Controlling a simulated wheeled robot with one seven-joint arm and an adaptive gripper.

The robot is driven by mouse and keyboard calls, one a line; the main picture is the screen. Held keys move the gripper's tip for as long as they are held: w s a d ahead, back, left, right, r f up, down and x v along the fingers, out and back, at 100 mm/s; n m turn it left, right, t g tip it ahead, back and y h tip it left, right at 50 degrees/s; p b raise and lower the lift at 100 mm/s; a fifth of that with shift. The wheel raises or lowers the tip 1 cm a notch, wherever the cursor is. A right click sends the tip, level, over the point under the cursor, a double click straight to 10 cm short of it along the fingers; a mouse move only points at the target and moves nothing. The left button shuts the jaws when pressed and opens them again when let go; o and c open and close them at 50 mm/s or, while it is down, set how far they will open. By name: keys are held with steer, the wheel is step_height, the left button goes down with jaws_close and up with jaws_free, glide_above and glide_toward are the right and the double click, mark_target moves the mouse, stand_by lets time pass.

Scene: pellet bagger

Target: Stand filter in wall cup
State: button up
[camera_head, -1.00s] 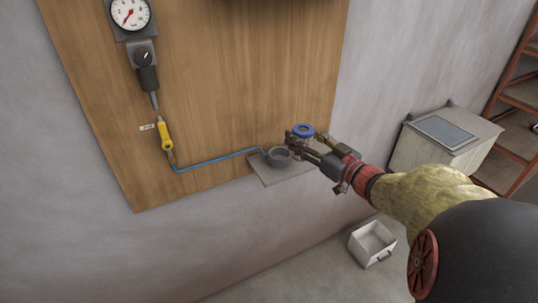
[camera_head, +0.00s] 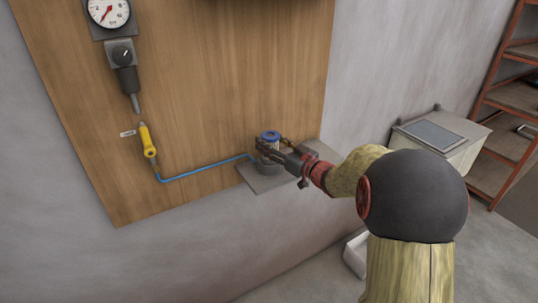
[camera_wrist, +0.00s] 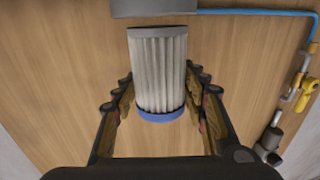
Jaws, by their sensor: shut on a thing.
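The filter (camera_head: 269,137) is a pleated white cylinder with a blue cap, held upright with the cap on top. It also shows in the wrist view (camera_wrist: 158,75), with its blue cap at the picture's bottom and its grey end toward the top. My gripper (camera_head: 270,149) is shut on the filter, fingers on both sides. The gripper hides part of the cup.
A blue hose (camera_head: 205,171) runs from the cup area to a yellow fitting (camera_head: 147,140) on the wooden panel (camera_head: 200,80). A gauge (camera_head: 108,10) is upper left. A grey box (camera_head: 440,135) and red shelving (camera_head: 510,110) stand right. A white bin (camera_head: 354,255) is below.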

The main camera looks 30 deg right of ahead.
steer(key=shift+w+f, duration=0.2)
steer(key=shift+f, duration=0.1)
steer(key=shift+w+f+b, duration=0.2)
steer(key=shift+f+b, duration=0.55)
steer(key=shift+f, duration=0.9)
steer(key=shift+f, duration=0.1)
steer(key=shift+f, duration=0.25)
steer(key=o, duration=1.1)
steer(key=shift+o, duration=0.5)
